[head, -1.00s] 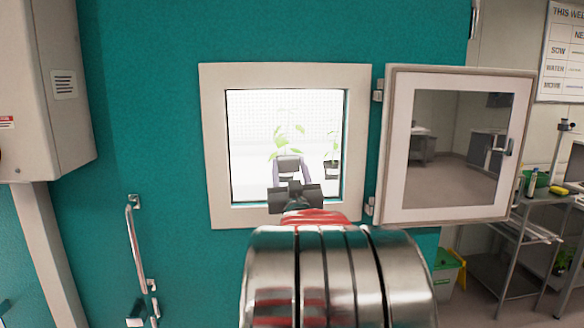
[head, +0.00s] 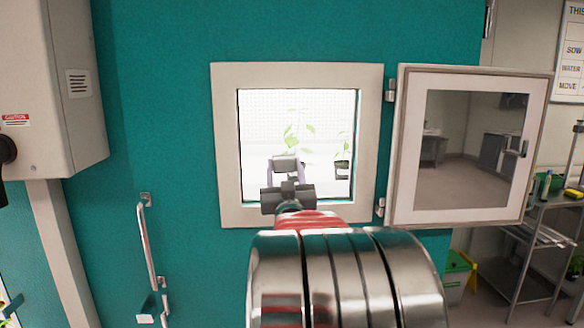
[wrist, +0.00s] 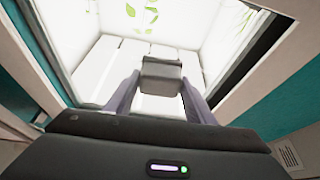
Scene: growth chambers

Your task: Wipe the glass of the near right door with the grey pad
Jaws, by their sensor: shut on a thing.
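My gripper (head: 286,170) is shut on a grey block-shaped pad (wrist: 161,77), held between its two pale purple fingers in the wrist view. The pad also shows small in the head view, in front of the lower part of the chamber opening; I cannot tell whether it is inside. The near right door (head: 400,170) stands open, swung to the right on its hinges. Its dark glass (head: 470,150) faces me and reflects a room. My gripper is left of the door and apart from the glass.
The pale frame (head: 225,150) surrounds the bright opening in the teal wall (head: 160,100). Leafy plants (head: 297,130) stand inside. A grey box (head: 50,90) and a metal handle (head: 150,240) are on the left. A metal cart (head: 545,220) stands behind the door at right.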

